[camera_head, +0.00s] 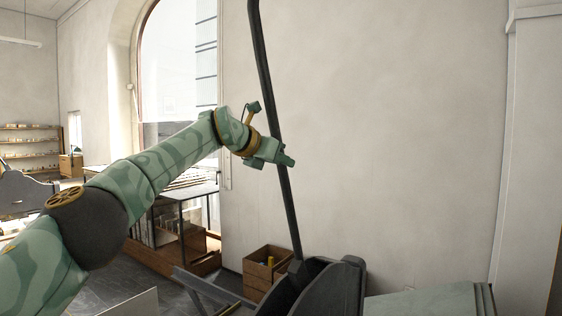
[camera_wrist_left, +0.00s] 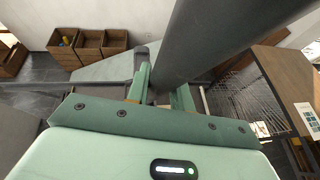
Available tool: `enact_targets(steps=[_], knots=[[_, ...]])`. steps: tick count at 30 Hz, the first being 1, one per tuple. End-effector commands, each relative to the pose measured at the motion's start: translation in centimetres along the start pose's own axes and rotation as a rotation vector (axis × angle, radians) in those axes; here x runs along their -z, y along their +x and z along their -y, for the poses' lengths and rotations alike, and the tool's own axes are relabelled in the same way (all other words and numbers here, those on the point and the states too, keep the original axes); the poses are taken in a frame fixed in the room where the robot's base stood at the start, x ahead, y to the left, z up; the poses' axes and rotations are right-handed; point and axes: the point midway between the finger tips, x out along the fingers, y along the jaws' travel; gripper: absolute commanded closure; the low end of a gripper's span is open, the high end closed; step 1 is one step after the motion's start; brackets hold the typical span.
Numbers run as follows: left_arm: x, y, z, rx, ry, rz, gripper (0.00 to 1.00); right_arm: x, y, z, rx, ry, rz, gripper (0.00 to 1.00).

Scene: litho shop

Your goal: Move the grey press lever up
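The grey press lever (camera_head: 266,82) is a long dark bar. In the head view it stands steeply, leaning a little left toward its top, and its foot meets the dark press (camera_head: 345,285) at the bottom. My left gripper (camera_head: 284,159) is at the middle of the lever and covers a short stretch of it. In the left wrist view the lever (camera_wrist_left: 205,40) comes down from the upper right between the two fingers of my left gripper (camera_wrist_left: 161,92), which look closed against its sides. The exact contact is partly hidden. My right gripper is in neither view.
A wooden crate (camera_head: 265,268) stands on the floor left of the press. A worktable (camera_head: 187,190) with shelves is by the arched window. A pale green surface (camera_head: 420,303) lies right of the press. The wall behind the lever is bare, with free room around its upper part.

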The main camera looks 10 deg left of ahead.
Motion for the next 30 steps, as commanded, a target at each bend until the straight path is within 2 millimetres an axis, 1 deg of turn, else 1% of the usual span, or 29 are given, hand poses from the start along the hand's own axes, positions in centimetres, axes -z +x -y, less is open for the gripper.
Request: enact_targets(steps=[1,2,3,11,14,16,19,22,27,30], knots=[[0.3,0.2,0.1,0.003,-0.001,-0.008,0.69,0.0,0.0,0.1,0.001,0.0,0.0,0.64],[0.3,0.2,0.1,0.003,-0.001,-0.008,0.61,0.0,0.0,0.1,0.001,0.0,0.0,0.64],[0.3,0.2,0.1,0.003,-0.001,-0.007,0.56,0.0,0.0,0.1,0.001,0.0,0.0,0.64],[0.2,0.1,0.0,0.001,0.0,-0.003,0.56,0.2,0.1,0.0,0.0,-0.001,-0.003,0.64],[0.3,-0.4,0.0,0.001,0.0,-0.001,0.56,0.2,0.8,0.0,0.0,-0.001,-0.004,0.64],[0.4,-1.1,-0.1,0.0,0.002,0.001,0.56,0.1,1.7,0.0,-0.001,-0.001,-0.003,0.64],[0.8,-2.9,-0.1,-0.002,0.003,0.001,0.56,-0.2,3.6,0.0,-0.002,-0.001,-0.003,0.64],[0.9,-5.7,-0.1,-0.002,0.003,0.002,0.56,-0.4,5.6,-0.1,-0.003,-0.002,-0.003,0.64],[0.6,-10.6,0.0,0.0,0.002,0.0,0.56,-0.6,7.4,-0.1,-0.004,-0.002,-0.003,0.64],[0.4,-12.8,0.0,0.001,0.0,-0.002,0.56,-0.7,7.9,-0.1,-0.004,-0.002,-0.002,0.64]])
